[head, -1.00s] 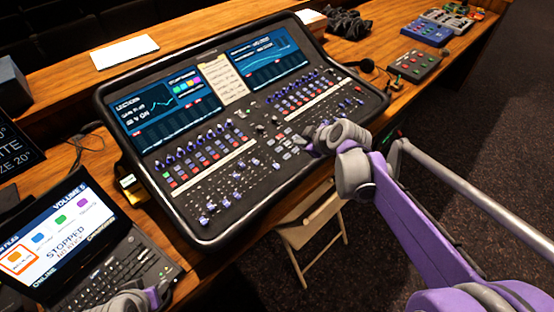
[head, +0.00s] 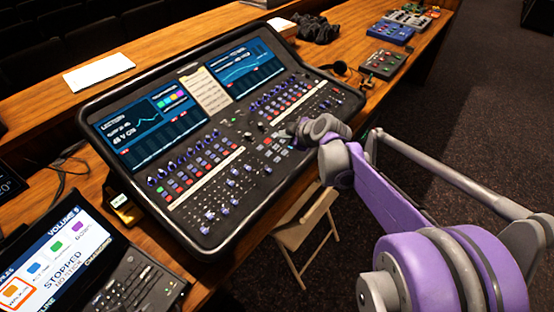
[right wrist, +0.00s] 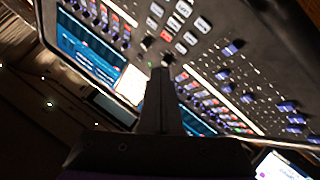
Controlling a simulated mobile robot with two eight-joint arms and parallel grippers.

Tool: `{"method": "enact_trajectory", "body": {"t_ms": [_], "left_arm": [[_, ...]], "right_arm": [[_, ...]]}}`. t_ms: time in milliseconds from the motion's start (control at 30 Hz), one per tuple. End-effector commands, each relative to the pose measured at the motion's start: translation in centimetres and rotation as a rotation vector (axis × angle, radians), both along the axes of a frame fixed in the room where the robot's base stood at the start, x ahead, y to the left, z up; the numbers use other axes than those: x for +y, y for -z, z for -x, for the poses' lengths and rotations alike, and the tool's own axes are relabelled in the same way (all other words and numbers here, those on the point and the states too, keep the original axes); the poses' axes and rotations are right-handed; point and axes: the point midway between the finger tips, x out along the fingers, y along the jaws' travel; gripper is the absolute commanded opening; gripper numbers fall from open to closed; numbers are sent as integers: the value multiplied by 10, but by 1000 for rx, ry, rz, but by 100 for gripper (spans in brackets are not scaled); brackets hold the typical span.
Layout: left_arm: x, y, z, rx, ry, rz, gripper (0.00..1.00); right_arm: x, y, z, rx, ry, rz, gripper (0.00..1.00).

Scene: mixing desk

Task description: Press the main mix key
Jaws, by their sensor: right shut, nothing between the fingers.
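The mixing console (head: 180,225) is a large dark desk with two blue screens, coloured fader knobs and rows of small keys. My right gripper (head: 294,130) is over its right middle part, close to a group of small pale keys (head: 268,153). In the right wrist view my shut, empty fingers (right wrist: 162,75) point at the console, near pale keys (right wrist: 181,25) and one red-lit key (right wrist: 165,35). I cannot read the labels, so I cannot tell which is the main mix key, nor whether the fingertips touch the surface. My left gripper is out of view.
A paper note (head: 206,92) lies between the screens. White sheets (head: 99,71) lie behind the console, and small pedal boxes (head: 385,62) at the back right. A folding chair (head: 306,225) stands below the desk's front edge.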

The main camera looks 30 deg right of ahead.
Motion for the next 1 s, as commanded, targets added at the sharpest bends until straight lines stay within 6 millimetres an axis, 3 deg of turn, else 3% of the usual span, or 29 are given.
{"method": "enact_trajectory", "body": {"t_ms": [267,733,1000], "left_arm": [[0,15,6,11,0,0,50],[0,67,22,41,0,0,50],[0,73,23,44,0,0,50]], "right_arm": [[1,17,0,3,-1,-1,0],[3,79,-6,2,-1,0,0],[4,88,-9,0,1,-1,0]]}}
